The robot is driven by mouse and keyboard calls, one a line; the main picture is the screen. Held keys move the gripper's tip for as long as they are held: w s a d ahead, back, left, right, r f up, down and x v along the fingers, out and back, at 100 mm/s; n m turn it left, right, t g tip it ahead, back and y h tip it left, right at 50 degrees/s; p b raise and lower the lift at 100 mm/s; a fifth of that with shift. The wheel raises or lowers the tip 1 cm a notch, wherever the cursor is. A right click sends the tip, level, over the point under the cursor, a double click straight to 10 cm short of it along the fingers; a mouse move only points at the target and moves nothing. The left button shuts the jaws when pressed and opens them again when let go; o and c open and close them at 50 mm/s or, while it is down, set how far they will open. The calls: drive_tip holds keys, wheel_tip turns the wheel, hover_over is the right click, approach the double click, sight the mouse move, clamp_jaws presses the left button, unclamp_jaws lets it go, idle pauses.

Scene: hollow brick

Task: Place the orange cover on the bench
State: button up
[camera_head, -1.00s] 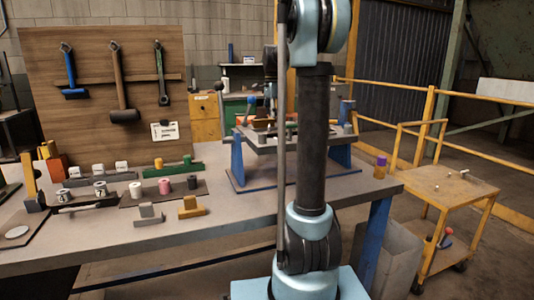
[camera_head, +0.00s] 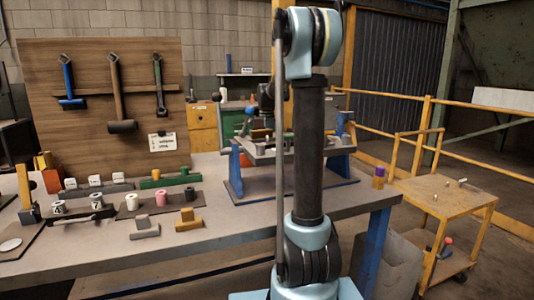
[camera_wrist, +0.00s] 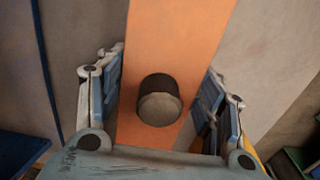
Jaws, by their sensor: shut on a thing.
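The orange cover (camera_wrist: 179,40) fills the middle of the wrist view as a flat orange slab with a dark round knob (camera_wrist: 160,100) on its face. My gripper (camera_wrist: 160,92) has one finger along each side of it and is shut on it. In the head view my arm hides the gripper, and I cannot make out the held cover there. The bench (camera_head: 240,211) is a long grey top with blue legs. I cannot tell from the wrist view how far the cover is above any surface.
Blocks and cylinders on dark trays (camera_head: 150,202) crowd the bench's left side. A blue-legged stand (camera_head: 237,172) occupies its right part, with a purple-topped piece (camera_head: 379,177) near the right end. The front middle is clear. A yellow trolley (camera_head: 440,205) stands right.

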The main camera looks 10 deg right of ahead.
drive_tip(key=shift+f, duration=0.1)
drive_tip(key=o, duration=1.1)
drive_tip(key=shift+o, duration=0.2)
wheel_tip(320, 180, up, 12)
drive_tip(key=shift+r, duration=0.1)
